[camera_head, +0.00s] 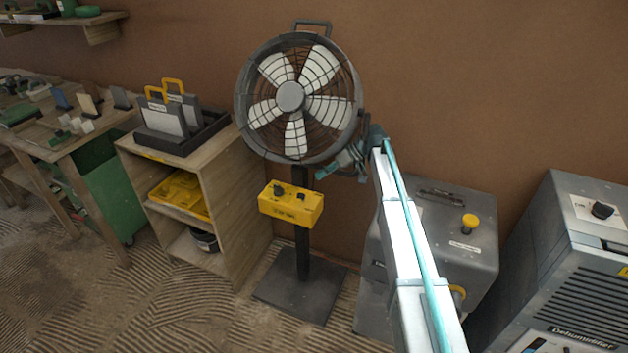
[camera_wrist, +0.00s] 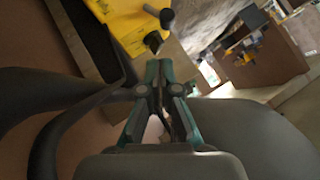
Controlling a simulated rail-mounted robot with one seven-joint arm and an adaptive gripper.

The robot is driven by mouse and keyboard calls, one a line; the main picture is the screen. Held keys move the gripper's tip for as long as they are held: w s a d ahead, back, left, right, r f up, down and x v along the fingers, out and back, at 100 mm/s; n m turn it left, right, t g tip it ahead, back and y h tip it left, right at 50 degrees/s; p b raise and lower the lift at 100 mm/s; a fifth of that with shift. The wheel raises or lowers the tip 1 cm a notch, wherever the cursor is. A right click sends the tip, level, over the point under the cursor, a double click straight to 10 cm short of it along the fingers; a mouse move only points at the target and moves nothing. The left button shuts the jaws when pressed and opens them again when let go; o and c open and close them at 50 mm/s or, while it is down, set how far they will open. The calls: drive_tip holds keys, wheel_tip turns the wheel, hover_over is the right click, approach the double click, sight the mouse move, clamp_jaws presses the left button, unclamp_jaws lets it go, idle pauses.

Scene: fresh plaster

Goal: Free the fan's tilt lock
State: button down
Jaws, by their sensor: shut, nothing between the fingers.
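The pedestal fan (camera_head: 291,96) stands upright against the brown wall, its caged round head facing out. A yellow control box (camera_head: 291,204) with dark knobs is on its post below the head; it also shows at the top of the wrist view (camera_wrist: 122,25). My gripper (camera_head: 322,175) is shut and empty, just below the lower right of the fan cage and above the box's right end. In the wrist view its closed fingertips (camera_wrist: 158,64) point toward the box's dark knobs. I cannot make out the tilt lock; my gripper and wrist cover part of the area beside the fan head.
A grey cabinet (camera_head: 455,235) with a yellow knob and a dehumidifier (camera_head: 560,270) stand at the right. A wooden shelf unit (camera_head: 235,205) with a dark tray (camera_head: 205,135) on top is at the left. The fan's base plate (camera_head: 300,290) rests on the ridged floor.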

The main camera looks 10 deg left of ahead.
drive_tip(key=v, duration=0.2)
drive_tip(key=shift+s+d+r, duration=0.2)
drive_tip(key=shift+r, duration=0.15)
